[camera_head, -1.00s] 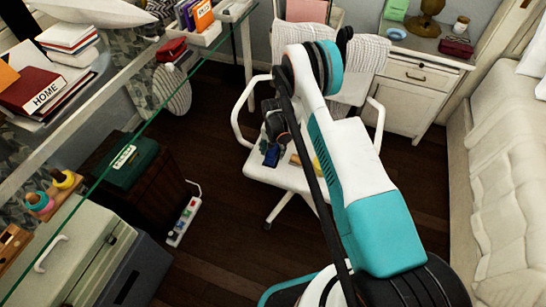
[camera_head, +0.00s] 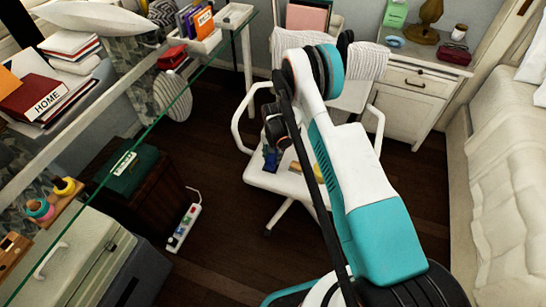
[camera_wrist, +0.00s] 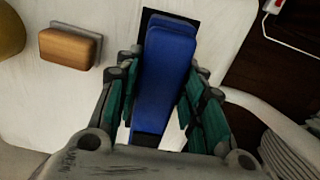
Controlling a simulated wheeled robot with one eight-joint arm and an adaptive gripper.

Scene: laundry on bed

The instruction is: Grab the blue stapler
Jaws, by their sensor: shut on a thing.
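The blue stapler (camera_wrist: 168,68) lies between the two finger pads of my gripper (camera_wrist: 159,112) in the wrist view. It has a blue top and a dark base, and the pads close on its sides. Behind it is the white chair seat (camera_wrist: 110,60). In the head view the blue stapler (camera_head: 270,159) shows small at the left part of the chair seat (camera_head: 262,182). My arm hides most of the gripper there. I cannot tell whether the stapler still touches the seat.
A wooden-backed eraser-like block (camera_wrist: 68,46) lies on the seat left of the stapler. The chair's white armrest (camera_head: 238,128) stands close by. A power strip (camera_head: 184,227) lies on the floor to the left. A glass-edged desk (camera_head: 150,133) is farther left, and a bed (camera_head: 500,190) is at the right.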

